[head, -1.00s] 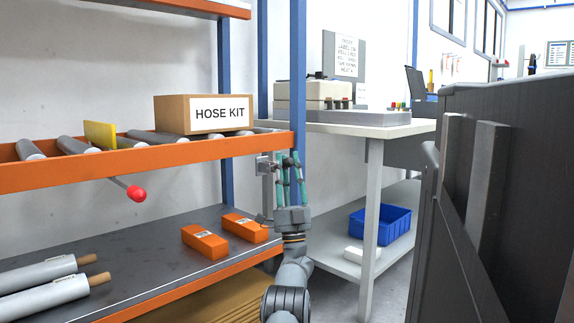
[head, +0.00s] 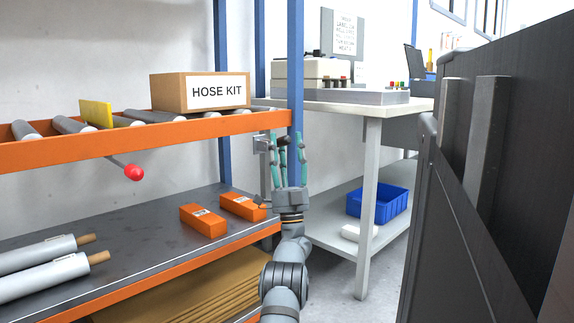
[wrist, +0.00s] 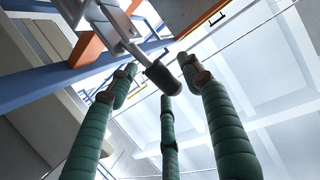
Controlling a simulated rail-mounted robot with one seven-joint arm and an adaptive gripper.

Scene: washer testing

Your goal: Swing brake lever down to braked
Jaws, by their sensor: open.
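My three-fingered gripper (head: 287,142), with teal fingers, is open and points upward beside the blue rack post at the right end of the roller shelf. In the wrist view a metal lever with a dark cylindrical grip (wrist: 163,77) comes from a pale bracket (wrist: 108,22). The grip's end lies among the spread fingertips, with no clear contact. In the head view a small grey bracket (head: 261,143) shows just left of the fingers; the lever there is largely hidden. A second lever, with a red ball knob (head: 134,173), hangs under the shelf's orange front rail farther left.
A HOSE KIT box (head: 200,93) and a yellow plate (head: 97,113) are on the roller shelf. Orange boxes (head: 203,220) and grey rolls (head: 45,276) lie on the lower shelf. A white table (head: 385,108) stands to the right, and a dark panel (head: 500,200) fills the right side.

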